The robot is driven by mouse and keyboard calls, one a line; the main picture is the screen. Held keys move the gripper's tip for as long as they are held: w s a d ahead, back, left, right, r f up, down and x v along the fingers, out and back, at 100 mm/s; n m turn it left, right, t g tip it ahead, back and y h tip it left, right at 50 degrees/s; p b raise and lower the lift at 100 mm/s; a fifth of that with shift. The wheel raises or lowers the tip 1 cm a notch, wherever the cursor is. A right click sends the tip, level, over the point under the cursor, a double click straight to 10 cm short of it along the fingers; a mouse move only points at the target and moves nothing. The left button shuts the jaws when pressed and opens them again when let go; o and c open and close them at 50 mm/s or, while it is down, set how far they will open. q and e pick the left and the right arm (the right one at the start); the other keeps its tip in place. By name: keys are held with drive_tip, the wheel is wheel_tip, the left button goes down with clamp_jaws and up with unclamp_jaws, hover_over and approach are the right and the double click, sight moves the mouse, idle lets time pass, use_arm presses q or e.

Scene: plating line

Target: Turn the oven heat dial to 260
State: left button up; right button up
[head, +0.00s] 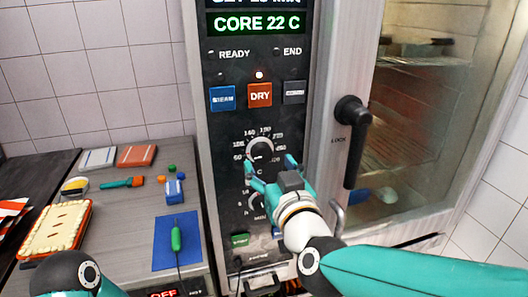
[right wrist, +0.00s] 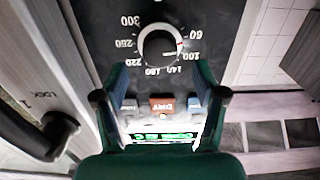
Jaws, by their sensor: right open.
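The oven heat dial (head: 260,150) is a round knob with a light rim on the dark control panel. In the right wrist view the dial (right wrist: 158,48) appears upside down, ringed by numbers from 60 to 300. Its pale and red mark is at the picture's right side, close to 100. My right gripper (head: 272,170) is open, with its fingers pointing at the panel just below the dial in the head view. In the right wrist view the gripper (right wrist: 160,78) shows nothing between its fingers, and the dial lies beyond their tips. My left gripper is out of view.
A lower dial (head: 257,203) is partly behind my right gripper. The red DRY button (head: 260,95) and green display (head: 255,23) are above. The black door handle (head: 352,140) stands out at right. A worktop with a blue mat (head: 165,250) is at left.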

sight(264, 155)
drive_tip(key=shift+p+x, duration=0.4)
drive_tip(key=shift+x, duration=1.85)
drive_tip(key=c, duration=1.1)
